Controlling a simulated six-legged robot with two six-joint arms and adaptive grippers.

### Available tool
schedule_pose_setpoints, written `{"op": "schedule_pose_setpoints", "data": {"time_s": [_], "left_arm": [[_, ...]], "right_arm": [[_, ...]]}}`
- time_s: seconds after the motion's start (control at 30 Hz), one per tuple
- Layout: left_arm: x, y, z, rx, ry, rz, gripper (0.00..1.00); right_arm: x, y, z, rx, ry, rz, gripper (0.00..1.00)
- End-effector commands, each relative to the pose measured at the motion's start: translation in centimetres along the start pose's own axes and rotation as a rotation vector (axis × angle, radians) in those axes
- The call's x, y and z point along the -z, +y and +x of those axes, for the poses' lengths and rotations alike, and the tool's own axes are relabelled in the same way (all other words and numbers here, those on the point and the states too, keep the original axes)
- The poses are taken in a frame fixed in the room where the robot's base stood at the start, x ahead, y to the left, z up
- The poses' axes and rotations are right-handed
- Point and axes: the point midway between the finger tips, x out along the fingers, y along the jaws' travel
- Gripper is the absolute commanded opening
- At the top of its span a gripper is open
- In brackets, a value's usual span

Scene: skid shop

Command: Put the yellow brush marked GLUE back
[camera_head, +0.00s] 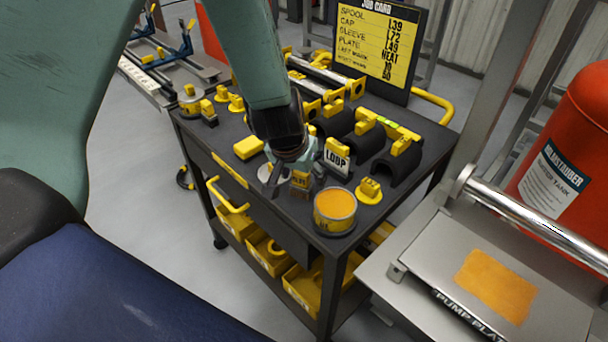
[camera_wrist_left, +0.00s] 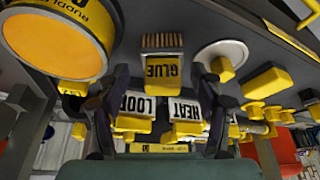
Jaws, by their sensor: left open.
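The yellow brush marked GLUE (camera_head: 300,180) is at the front edge of the black cart top, partly hidden by my left gripper in the head view. I cannot tell whether the brush touches the surface. An open tin with an orange top (camera_head: 335,204) stands beside it, also in the wrist view (camera_wrist_left: 55,38). My right gripper is out of view.
A yellow knobbed piece (camera_head: 369,190) and black cradles (camera_head: 398,160) are to the right. A job card board (camera_head: 380,40) stands behind. A yellow block (camera_head: 248,147) lies left.

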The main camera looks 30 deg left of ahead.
Motion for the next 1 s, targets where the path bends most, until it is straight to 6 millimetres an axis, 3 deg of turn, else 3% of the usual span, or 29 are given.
{"op": "schedule_pose_setpoints", "data": {"time_s": [0.03,0.2,0.5,0.87,0.97,1.0], "left_arm": [[0.3,0.0,-1.5,0.000,0.002,-0.001,0.66],[0.2,0.0,-4.5,0.000,0.001,-0.002,0.66],[0.1,0.0,-8.2,0.000,0.001,-0.001,0.66],[-0.3,-0.1,-8.6,0.002,-0.005,0.000,0.66],[-2.7,-0.4,-7.1,0.020,-0.041,0.004,0.66],[-4.4,-0.7,-6.2,0.031,-0.066,0.009,0.66]], "right_arm": [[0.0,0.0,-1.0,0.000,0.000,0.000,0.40],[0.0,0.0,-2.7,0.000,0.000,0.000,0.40],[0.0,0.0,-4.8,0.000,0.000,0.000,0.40],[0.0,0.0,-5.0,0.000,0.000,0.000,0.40],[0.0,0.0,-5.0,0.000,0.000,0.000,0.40],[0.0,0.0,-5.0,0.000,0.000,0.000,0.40]]}}
